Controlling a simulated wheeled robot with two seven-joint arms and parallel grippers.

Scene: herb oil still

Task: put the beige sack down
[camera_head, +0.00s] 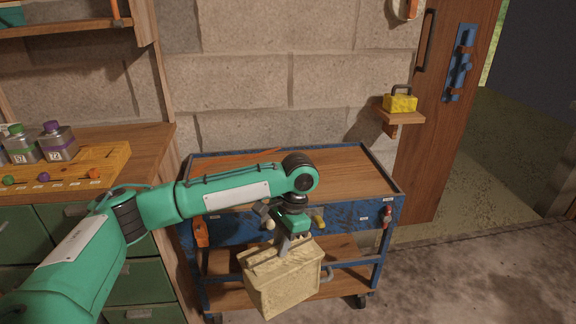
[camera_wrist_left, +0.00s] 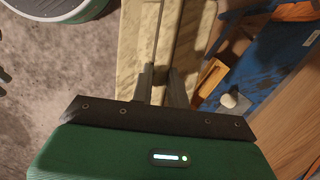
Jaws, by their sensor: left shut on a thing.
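The beige sack (camera_head: 284,283) hangs from my left gripper (camera_head: 291,243) in front of the blue cart, in the head view. The gripper points down and is shut on the top of the sack. The left wrist view shows the sack (camera_wrist_left: 142,40) beyond the two fingers of the left gripper (camera_wrist_left: 160,88), which close on a ridge along its top. The sack looks held above the floor, in front of the cart's lower shelf; its underside is not clear. My right gripper is not in view.
A blue cart with a bare wooden top (camera_head: 340,170) stands behind the sack. A workbench (camera_head: 150,145) with several bottles is at the left. A yellow box (camera_head: 400,103) sits on a wall shelf. Concrete floor (camera_head: 450,280) is clear at the right, near a wooden door (camera_head: 440,130).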

